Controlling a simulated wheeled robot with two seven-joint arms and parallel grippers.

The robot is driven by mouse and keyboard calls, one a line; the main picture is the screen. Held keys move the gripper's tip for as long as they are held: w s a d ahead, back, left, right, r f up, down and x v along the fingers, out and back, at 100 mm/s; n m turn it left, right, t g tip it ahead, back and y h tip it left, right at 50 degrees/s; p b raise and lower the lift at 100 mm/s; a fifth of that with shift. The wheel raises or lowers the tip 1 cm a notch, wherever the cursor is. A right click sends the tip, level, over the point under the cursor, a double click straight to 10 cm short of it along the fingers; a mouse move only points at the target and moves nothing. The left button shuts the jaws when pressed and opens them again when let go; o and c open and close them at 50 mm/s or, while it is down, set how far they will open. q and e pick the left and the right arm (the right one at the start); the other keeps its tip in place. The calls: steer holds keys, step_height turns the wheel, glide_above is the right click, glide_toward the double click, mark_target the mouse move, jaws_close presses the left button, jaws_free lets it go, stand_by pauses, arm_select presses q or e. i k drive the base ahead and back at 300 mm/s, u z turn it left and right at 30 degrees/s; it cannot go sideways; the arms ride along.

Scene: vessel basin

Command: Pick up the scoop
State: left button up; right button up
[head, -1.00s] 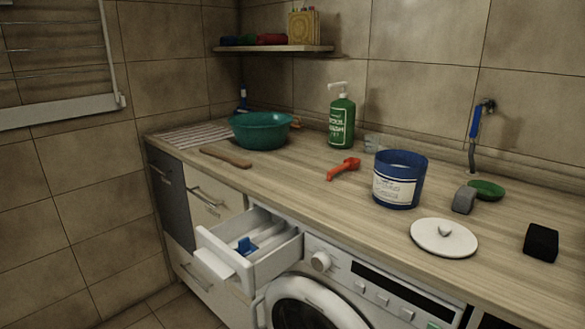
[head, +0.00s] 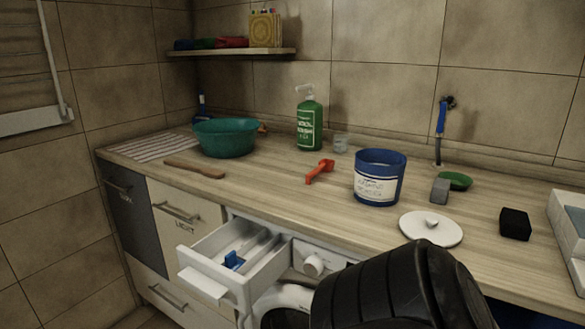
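The scoop (head: 320,171) is red-orange and lies on the wooden counter, between the green pump bottle and the blue tub. Nothing is touching it that I can see. A black part of my own arm fills the lower right of the head view, in front of the washing machine. Neither gripper's fingers show in this view.
The blue tub (head: 379,178) stands open just right of the scoop, with a white lid (head: 431,229) in front. A green bottle (head: 309,124) stands behind. A teal basin (head: 225,138) is at left. The detergent drawer (head: 213,287) sticks out below the counter (head: 262,190).

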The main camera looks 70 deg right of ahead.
mark_target(325, 166)
steer(key=i, duration=2)
steer(key=z, duration=2)
